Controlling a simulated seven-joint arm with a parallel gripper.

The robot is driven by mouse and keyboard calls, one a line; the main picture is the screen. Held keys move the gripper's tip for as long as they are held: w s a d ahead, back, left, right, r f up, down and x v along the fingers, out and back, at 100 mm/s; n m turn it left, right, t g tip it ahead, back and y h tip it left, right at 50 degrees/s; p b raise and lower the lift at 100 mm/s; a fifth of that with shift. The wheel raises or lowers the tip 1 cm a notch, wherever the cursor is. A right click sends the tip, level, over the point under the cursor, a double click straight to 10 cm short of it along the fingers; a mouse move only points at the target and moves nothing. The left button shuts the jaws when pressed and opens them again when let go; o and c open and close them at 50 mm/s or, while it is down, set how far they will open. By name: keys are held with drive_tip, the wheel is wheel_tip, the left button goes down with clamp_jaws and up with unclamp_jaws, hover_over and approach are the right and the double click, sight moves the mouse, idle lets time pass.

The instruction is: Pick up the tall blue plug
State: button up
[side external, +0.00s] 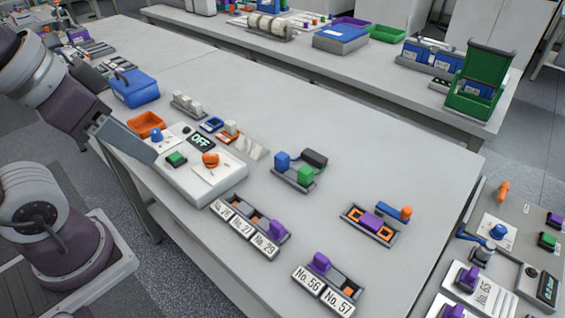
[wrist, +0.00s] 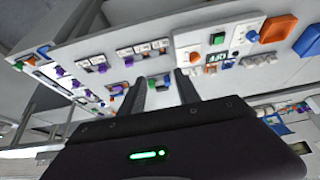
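A blue block-shaped plug (side external: 282,161) stands upright in a small grey tray (side external: 290,181) in the middle of the table in the side view. A green plug (side external: 305,177) and a dark piece (side external: 315,158) share that tray. In the side view my arm is at the left, well apart from the blue plug, and the fingertips cannot be made out.
A white cycler unit (side external: 196,182) with an OFF display, a blue knob (side external: 157,136) and orange parts stands left of the tray. Numbered racks with purple plugs (side external: 320,263) line the near edge. A blue bin (side external: 135,89) is farther back. Bare table lies behind the tray.

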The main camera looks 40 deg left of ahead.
drive_tip(key=shift+o, duration=1.1)
drive_tip(key=n+g, duration=0.5)
drive_tip(key=n, duration=1.2)
hover_over(282, 155)
drive_tip(key=s, duration=0.2)
drive_tip(key=f, duration=1.3)
drive_tip(key=shift+w+f, duration=0.25)
drive_tip(key=shift+f, duration=0.1)
drive_tip(key=shift+n+g, duration=0.3)
drive_tip(key=shift+n, duration=0.2)
drive_tip(key=f, duration=0.2)
drive_tip(key=w+f, duration=0.1)
drive_tip(key=f, duration=0.5)
drive_tip(key=shift+w+f, duration=0.15)
drive_tip(key=shift+w, duration=0.05)
drive_tip(key=shift+f, duration=0.35)
clamp_jaws()
